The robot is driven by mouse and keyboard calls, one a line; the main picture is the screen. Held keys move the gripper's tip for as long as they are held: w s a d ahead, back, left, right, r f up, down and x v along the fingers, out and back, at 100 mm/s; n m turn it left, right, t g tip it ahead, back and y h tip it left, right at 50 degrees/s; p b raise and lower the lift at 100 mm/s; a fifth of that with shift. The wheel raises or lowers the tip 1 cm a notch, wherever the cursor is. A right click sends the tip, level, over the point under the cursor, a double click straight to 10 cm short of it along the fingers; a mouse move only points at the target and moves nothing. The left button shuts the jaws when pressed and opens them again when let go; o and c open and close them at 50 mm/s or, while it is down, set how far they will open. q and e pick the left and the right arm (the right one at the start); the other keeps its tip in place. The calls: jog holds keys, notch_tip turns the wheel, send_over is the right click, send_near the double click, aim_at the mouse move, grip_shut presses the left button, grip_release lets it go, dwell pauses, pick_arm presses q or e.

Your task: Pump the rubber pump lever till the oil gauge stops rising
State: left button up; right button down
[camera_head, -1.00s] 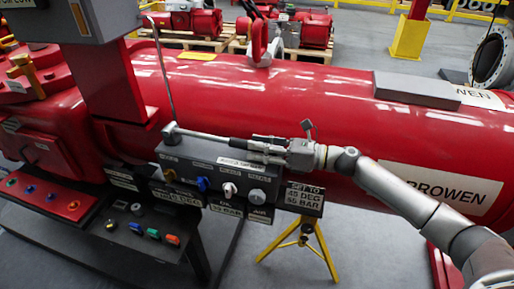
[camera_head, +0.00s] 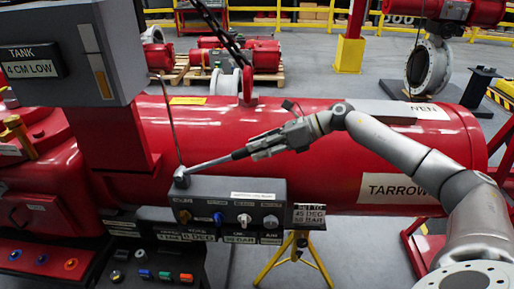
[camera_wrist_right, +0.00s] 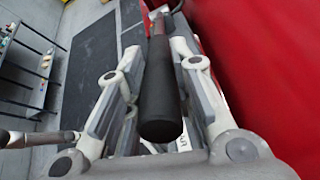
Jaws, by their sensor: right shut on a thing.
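The pump lever (camera_head: 212,162) is a grey rod with a black rubber grip. It slopes up to the right from its pivot (camera_head: 182,178) on the grey control box. My right gripper (camera_head: 262,148) is shut on the rubber grip. In the right wrist view, the black grip (camera_wrist_right: 160,95) lies between the two fingers (camera_wrist_right: 155,60). The oil gauge (camera_head: 99,75) is a narrow upright window with an orange-yellow fill, on the grey cabinet at upper left. The sign (camera_head: 32,63) beside it reads "TANK 4 CM LOW". My left gripper is not in view.
The grey control box (camera_head: 230,188) has several coloured knobs. A sign on a yellow tripod (camera_head: 293,252) stands to its right. A thin upright rod (camera_head: 170,120) rises by the lever pivot. The big red cylinder (camera_head: 330,150) lies behind my right arm.

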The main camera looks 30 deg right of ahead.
jog(key=shift+r, duration=0.15)
jog(key=c, duration=1.6)
grip_release()
jog(key=shift+o, duration=0.5)
jog(key=v, duration=1.1)
jog(key=shift+s+d+r, duration=0.15)
jog(key=shift+s+d, duration=0.1)
jog(key=shift+d, duration=0.05)
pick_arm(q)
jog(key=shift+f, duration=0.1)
